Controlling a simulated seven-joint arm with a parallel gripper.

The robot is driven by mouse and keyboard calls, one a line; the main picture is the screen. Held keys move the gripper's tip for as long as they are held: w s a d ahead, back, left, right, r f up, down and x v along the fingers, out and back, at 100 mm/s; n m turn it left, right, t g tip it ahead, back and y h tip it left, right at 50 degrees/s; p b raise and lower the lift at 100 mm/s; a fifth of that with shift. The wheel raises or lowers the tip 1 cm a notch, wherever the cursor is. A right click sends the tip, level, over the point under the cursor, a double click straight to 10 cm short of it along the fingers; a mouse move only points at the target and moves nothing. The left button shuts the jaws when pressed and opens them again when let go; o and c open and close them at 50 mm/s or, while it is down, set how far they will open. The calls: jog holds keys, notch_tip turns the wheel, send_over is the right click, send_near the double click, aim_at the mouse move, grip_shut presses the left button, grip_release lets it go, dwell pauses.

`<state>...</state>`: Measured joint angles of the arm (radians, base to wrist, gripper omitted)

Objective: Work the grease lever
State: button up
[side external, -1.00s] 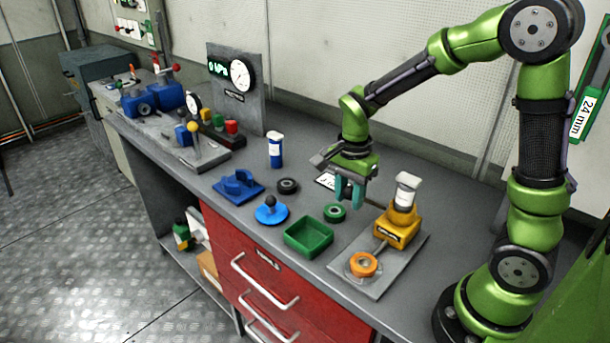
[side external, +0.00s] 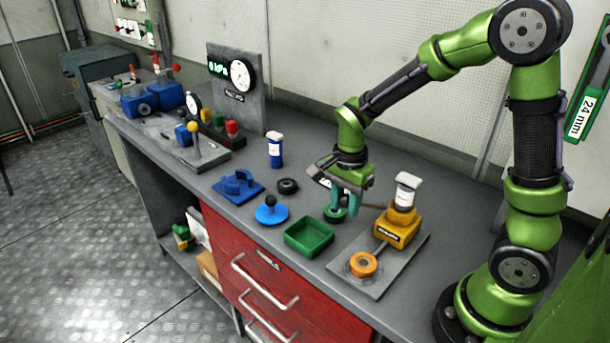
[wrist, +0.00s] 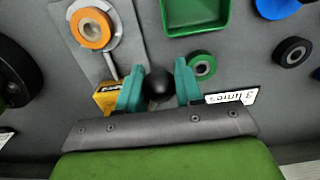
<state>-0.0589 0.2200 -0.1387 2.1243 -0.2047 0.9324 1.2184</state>
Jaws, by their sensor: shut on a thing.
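The yellow grease pump (side external: 397,230) stands on a grey plate with a white cartridge (side external: 405,191) on top. Its thin lever (side external: 372,206) runs left from the pump to my gripper (side external: 345,205). In the wrist view the lever's black ball knob (wrist: 158,84) sits between the two teal fingers of my gripper (wrist: 158,88). My gripper is shut on this knob, low over the bench. The yellow pump (wrist: 107,98) shows partly behind the left finger. An orange ring (side external: 363,264) lies on the plate's front, joined to the pump by a thin pipe.
A green ring (side external: 334,215) lies just beneath and beside the fingers. A green tray (side external: 309,238), a blue knobbed disc (side external: 271,211) and a black ring (side external: 287,186) lie to the left. A card reading "3 times" (wrist: 232,97) lies close by. A gauge panel (side external: 238,85) stands at the back.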

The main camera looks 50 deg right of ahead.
jog(key=shift+a, duration=0.1)
jog(key=shift+a+f, duration=0.25)
jog(key=shift+f, duration=0.25)
jog(key=shift+a+f, duration=0.25)
jog(key=shift+f, duration=0.25)
jog(key=shift+a+f, duration=0.15)
jog(key=shift+f, duration=0.4)
jog(key=shift+a+f, duration=0.15)
jog(key=shift+f, duration=0.35)
jog(key=shift+r, duration=0.1)
